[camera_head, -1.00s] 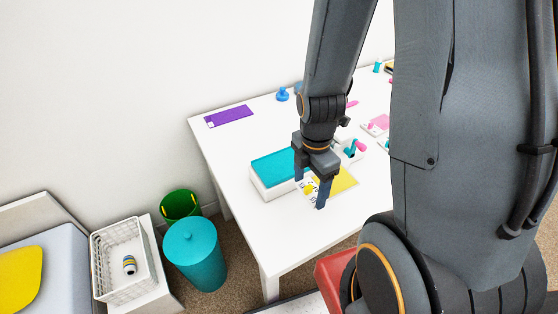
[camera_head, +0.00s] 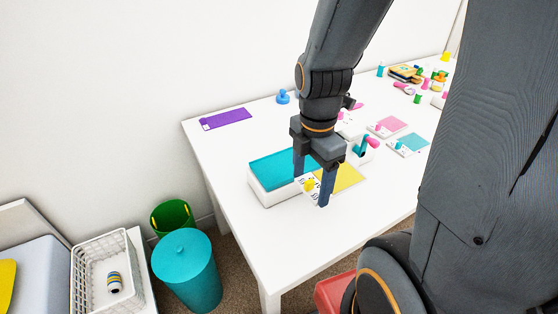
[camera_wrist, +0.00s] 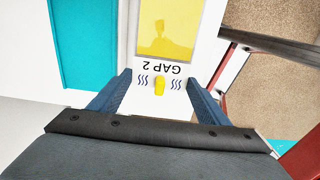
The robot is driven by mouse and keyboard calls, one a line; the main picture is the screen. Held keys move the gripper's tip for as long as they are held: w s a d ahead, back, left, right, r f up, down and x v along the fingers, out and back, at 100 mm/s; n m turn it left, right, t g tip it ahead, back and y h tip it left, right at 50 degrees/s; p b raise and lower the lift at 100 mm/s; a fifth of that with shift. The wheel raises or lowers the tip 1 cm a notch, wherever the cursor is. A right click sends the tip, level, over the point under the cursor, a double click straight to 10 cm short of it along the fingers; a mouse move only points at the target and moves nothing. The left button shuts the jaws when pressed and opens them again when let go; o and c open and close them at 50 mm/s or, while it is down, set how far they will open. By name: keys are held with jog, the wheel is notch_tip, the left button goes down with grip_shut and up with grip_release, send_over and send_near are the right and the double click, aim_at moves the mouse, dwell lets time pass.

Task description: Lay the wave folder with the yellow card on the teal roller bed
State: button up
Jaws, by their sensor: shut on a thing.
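The wave folder (camera_wrist: 198,66) is a white sheet with a yellow card (camera_wrist: 165,28), the label "GAP 2", blue wave marks and a small yellow knob (camera_wrist: 160,86). In the head view the yellow card (camera_head: 343,178) lies right of the teal roller bed (camera_head: 285,167), a low white box with a teal top. My gripper (camera_head: 311,190) points down and is shut on the folder at its knob end. Its fingers stand on either side of the knob; the exact contact is unclear. I cannot tell whether the folder is raised. The bed's teal top also shows in the wrist view (camera_wrist: 85,42).
A purple sheet (camera_head: 226,119) and a blue knobbed piece (camera_head: 283,97) lie farther back. Pink (camera_head: 388,125) and teal (camera_head: 413,142) cards lie to the right. A teal bin (camera_head: 187,272) and a white basket (camera_head: 92,257) stand left of the table. The front left tabletop is clear.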

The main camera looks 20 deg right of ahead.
jog(key=p, duration=0.2)
send_over(280, 167)
jog(key=shift+f+p, duration=0.75)
jog(key=shift+f, duration=1)
jog(key=shift+f, duration=0.1)
jog(key=o, duration=1.1)
